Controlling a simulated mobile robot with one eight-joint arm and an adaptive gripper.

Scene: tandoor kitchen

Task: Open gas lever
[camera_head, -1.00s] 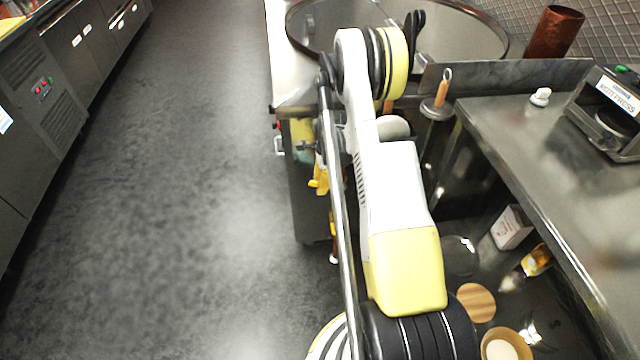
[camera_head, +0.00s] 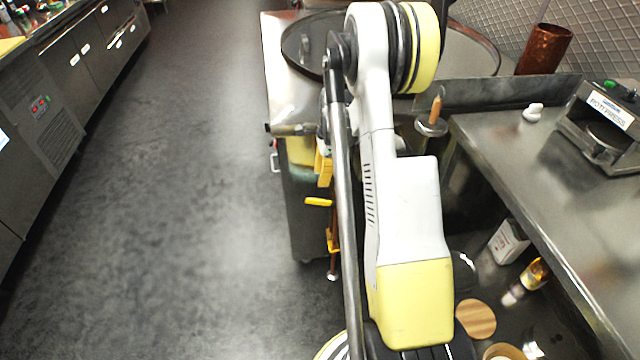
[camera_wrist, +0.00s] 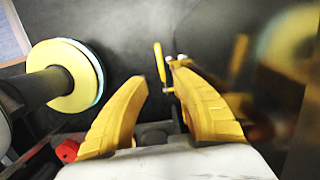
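The gas lever (camera_head: 318,201) is a small yellow handle low beside the tandoor's front, at the left of my arm in the head view. In the wrist view the yellow lever (camera_wrist: 159,64) stands nearly upright, just beyond and between my fingertips. My gripper (camera_wrist: 160,80) has two yellow fingers spread apart with nothing held. The right fingertip is very near the lever's fitting; I cannot tell if they touch. In the head view my arm hides most of the gripper.
The steel tandoor counter (camera_head: 283,92) stands ahead. A steel worktable (camera_head: 560,150) with a roti press (camera_head: 603,121) is to the right. Bottles and a wooden disc (camera_head: 476,318) lie low beneath it. The dark floor (camera_head: 190,220) to the left is clear.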

